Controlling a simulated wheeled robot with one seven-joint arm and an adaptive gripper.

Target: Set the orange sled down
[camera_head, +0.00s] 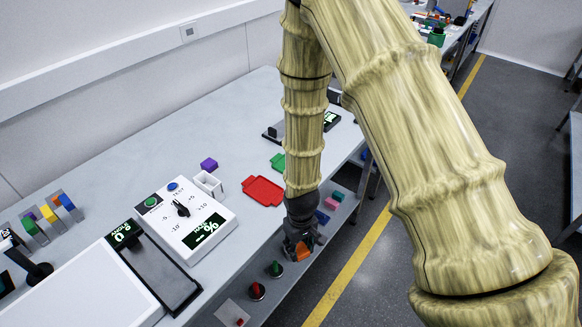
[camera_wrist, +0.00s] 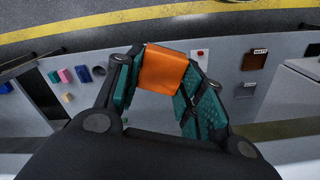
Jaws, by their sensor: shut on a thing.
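The orange sled (camera_wrist: 162,68) sits between the teal-padded fingers of my gripper (camera_wrist: 165,85) in the wrist view. My gripper is shut on it. In the head view my gripper (camera_head: 299,243) hangs at the front edge of the worktable, over the lower shelf, and a small part of the orange sled (camera_head: 302,252) shows at its fingertips. The sled's underside is hidden, and I cannot tell how far it is above the shelf.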

